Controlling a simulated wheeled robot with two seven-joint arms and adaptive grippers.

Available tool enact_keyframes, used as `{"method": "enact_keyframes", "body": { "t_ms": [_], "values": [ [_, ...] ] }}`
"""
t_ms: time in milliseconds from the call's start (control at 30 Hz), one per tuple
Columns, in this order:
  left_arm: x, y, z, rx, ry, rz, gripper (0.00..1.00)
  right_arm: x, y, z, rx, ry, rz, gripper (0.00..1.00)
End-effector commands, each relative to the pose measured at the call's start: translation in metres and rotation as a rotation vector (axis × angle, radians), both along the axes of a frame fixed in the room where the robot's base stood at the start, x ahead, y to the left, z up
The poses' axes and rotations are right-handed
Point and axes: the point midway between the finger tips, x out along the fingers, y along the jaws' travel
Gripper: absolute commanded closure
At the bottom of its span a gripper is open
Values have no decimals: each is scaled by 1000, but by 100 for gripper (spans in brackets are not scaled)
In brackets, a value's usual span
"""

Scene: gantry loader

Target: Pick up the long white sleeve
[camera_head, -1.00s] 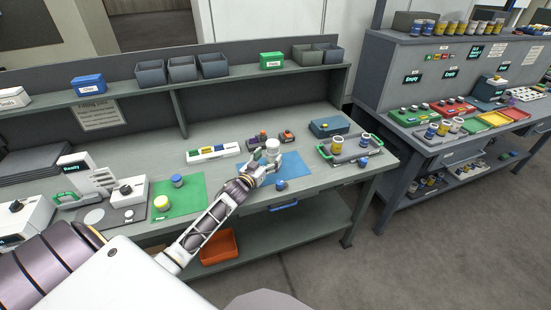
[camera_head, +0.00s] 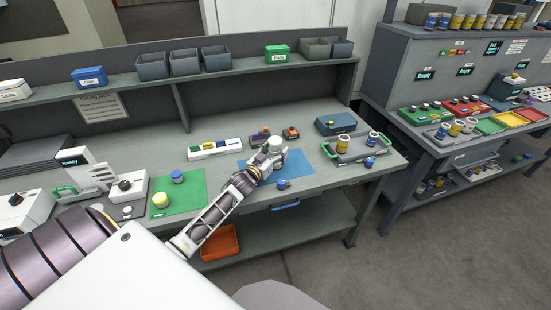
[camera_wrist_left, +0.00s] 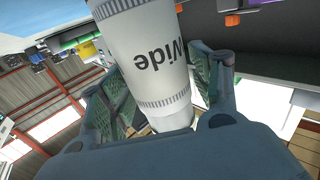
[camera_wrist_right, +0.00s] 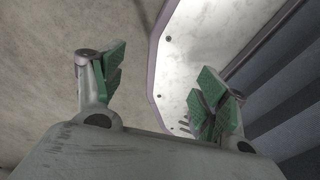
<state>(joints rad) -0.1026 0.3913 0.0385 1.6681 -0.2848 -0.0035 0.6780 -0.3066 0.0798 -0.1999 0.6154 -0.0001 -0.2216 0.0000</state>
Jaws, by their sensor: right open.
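The white sleeve (camera_head: 275,145) stands upright at the back edge of the blue mat (camera_head: 296,168) on the bench. In the left wrist view the sleeve (camera_wrist_left: 150,55) is white with grey ribbed bands and the word "Wide" upside down. My left gripper (camera_head: 268,160) is at the sleeve, with one finger on each side of it. In the left wrist view the pads of my left gripper (camera_wrist_left: 163,95) lie close to its sides; whether they touch is unclear. My right gripper (camera_wrist_right: 160,90) is open and empty, away from the bench.
A white block rack (camera_head: 215,149) is to the left, a blue box (camera_head: 335,125) and a grey tray (camera_head: 345,158) to the right. A green mat (camera_head: 190,198) holds two capped parts.

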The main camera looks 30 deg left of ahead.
Motion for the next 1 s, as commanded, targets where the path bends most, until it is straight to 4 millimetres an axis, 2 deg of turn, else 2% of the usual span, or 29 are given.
{"method": "enact_keyframes", "body": {
  "t_ms": [33,200,400,733,1000],
  "values": [
    [0,0,0,0,0,0,48,5,0,0,0,-6,0,27],
    [0,0,0,0,-1,0,70,14,1,1,2,-19,0,27],
    [1,0,3,1,-6,-1,94,14,1,1,2,-19,0,27],
    [1,0,5,1,-6,-1,94,9,1,1,2,-13,0,27],
    [1,0,25,3,-8,-2,94,9,1,2,2,-12,0,27]
  ]
}}
